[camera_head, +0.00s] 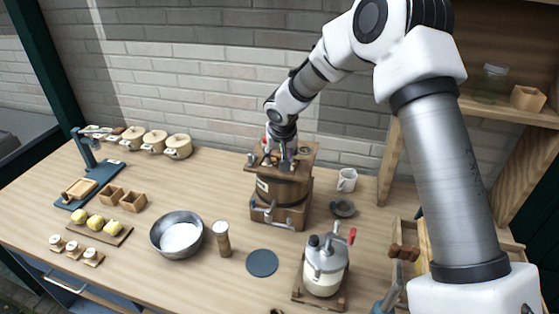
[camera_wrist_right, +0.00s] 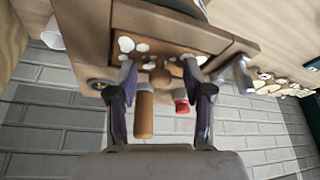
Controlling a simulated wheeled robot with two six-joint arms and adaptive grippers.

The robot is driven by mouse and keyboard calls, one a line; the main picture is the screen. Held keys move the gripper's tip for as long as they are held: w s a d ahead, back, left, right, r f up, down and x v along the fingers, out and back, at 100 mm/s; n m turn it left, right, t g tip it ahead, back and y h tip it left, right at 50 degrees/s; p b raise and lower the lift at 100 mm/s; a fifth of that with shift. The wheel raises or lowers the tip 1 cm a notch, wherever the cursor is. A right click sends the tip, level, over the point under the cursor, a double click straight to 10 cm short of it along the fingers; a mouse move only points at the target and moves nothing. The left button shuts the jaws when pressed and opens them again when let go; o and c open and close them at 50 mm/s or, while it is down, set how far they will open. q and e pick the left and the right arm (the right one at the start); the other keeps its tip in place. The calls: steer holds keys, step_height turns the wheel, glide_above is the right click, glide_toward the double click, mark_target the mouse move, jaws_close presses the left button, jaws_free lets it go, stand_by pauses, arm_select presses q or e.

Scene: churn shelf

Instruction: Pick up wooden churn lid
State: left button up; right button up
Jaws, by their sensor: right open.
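The wooden churn (camera_head: 284,190) is a dark brown tub on the table near the back wall. Its square wooden lid (camera_head: 309,150) lies on top and also shows in the right wrist view (camera_wrist_right: 185,40). A round wooden knob (camera_wrist_right: 161,76) stands out from the lid. My right gripper (camera_head: 279,162) is over the lid. In the right wrist view its two fingers (camera_wrist_right: 161,84) are apart, one on each side of the knob, with gaps visible. The gripper hides part of the lid in the head view. My left gripper is not in view.
A metal churn with a red handle (camera_head: 325,265) stands in front to the right. A white mug (camera_head: 347,180) and dark dish (camera_head: 343,208) are right of the wooden churn. A metal bowl (camera_head: 177,235) and wooden-bodied shaker (camera_head: 222,239) stand left. A shelf (camera_head: 510,112) rises at right.

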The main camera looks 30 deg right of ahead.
steer(key=shift+s+a+r, duration=0.1)
steer(key=shift+s, duration=0.05)
steer(key=c, duration=0.3)
jaws_close()
